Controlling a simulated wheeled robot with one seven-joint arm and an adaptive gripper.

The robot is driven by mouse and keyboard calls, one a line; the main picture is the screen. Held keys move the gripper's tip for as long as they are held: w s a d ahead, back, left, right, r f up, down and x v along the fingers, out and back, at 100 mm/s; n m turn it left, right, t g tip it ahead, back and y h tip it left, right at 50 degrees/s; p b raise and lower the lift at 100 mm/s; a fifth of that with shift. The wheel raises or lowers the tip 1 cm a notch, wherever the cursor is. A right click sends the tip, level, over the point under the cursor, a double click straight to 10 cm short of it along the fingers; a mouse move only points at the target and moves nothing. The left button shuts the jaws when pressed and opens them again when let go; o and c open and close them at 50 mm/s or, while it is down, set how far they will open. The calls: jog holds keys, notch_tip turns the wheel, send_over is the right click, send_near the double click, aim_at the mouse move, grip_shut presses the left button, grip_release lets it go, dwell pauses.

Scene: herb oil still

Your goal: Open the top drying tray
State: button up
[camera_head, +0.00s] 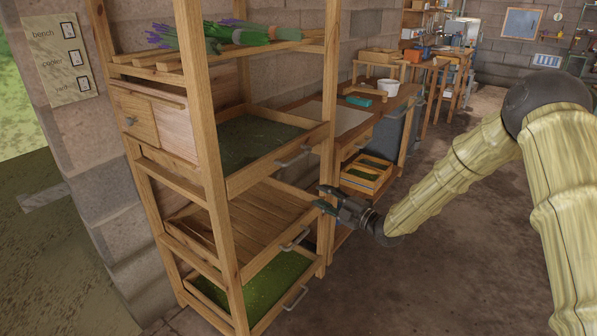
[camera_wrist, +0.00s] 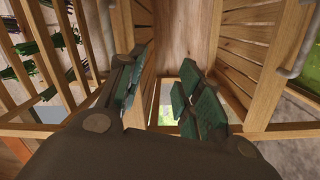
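That board looks about level with the front posts. My gripper (camera_head: 325,201) is in front of the rack's right post, lower than the top handle and right of it, apart from it. In the wrist view, my gripper (camera_wrist: 163,98) has its two fingers spread with nothing between them. Wooden boards and a metal handle (camera_wrist: 300,45) show beyond; I cannot tell which tray's.
Below are a slatted middle tray (camera_head: 268,256) and a bottom tray (camera_head: 262,288) with green contents. Lavender bundles (camera_head: 215,35) lie on the top shelf. A workbench (camera_head: 350,105) and a crate (camera_head: 366,176) stand right of the rack. The floor at right is clear.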

aim_at(299, 156)
jog(key=w+r+n+y+b, duration=0.1)
jog(key=w+r+n+y, duration=0.2)
jog(key=r+n, duration=0.3)
jog(key=shift+m+g, duration=0.3)
jog(key=shift+m, duration=0.1)
jog(key=x, duration=0.7)
jog(key=r+x, duration=0.1)
jog(key=x, duration=0.2)
jog(key=shift+w+a+r, duration=0.1)
jog(key=shift+w, duration=0.2)
jog(key=shift+c, duration=0.3)
grip_shut()
